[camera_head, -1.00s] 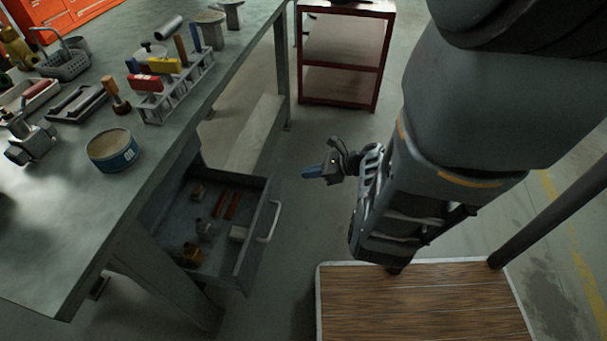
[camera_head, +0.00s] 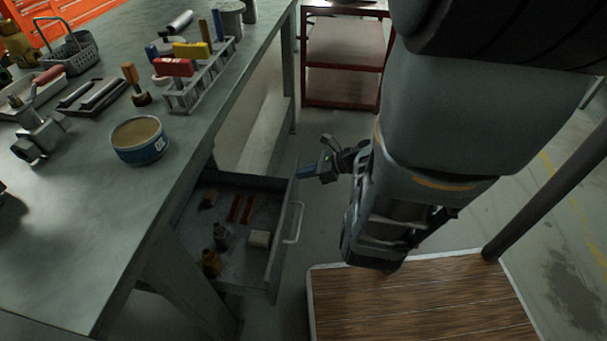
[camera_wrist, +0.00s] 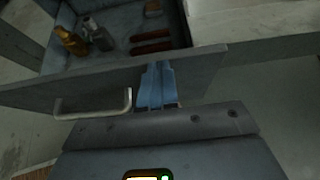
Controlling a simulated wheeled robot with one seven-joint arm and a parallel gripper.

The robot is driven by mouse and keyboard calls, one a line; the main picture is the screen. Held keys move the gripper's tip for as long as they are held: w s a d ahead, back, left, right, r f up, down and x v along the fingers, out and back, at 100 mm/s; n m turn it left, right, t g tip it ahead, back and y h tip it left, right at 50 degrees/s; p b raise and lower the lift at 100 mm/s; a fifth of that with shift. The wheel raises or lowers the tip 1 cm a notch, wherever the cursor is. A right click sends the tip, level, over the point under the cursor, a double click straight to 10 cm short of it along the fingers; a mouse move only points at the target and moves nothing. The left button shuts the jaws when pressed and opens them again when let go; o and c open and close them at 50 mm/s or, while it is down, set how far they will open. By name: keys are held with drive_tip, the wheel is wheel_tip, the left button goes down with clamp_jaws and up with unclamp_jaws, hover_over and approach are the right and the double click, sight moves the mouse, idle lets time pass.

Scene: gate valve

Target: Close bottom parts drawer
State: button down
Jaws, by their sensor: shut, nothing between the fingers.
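The bottom parts drawer (camera_head: 272,262) stands pulled out under the workbench, with loose parts inside. Its front carries a pale bar handle (camera_head: 294,223). In the wrist view the drawer front (camera_wrist: 205,72) crosses the picture, with the handle (camera_wrist: 95,106) left of the fingers. My gripper (camera_head: 303,172) is shut and empty, its blue fingertips at the far end of the drawer front. In the wrist view the fingertips (camera_wrist: 157,80) overlap the drawer front, beside the handle and not around it. I cannot tell whether they touch the front.
The workbench (camera_head: 75,215) carries a blue tin (camera_head: 139,140), a rack (camera_head: 200,85) and a basket (camera_head: 68,52). A red shelf cart (camera_head: 343,55) stands behind. A wood-topped platform (camera_head: 420,305) lies at front right. Bare floor lies between drawer and platform.

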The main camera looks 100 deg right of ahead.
drive_tip(key=shift+w, duration=0.1)
drive_tip(key=w+d, duration=0.3)
drive_tip(key=w, duration=0.9)
drive_tip(key=w+d+p, duration=0.1)
drive_tip(key=w+d, duration=0.1)
drive_tip(key=w, duration=1)
drive_tip(key=shift+d, duration=0.4)
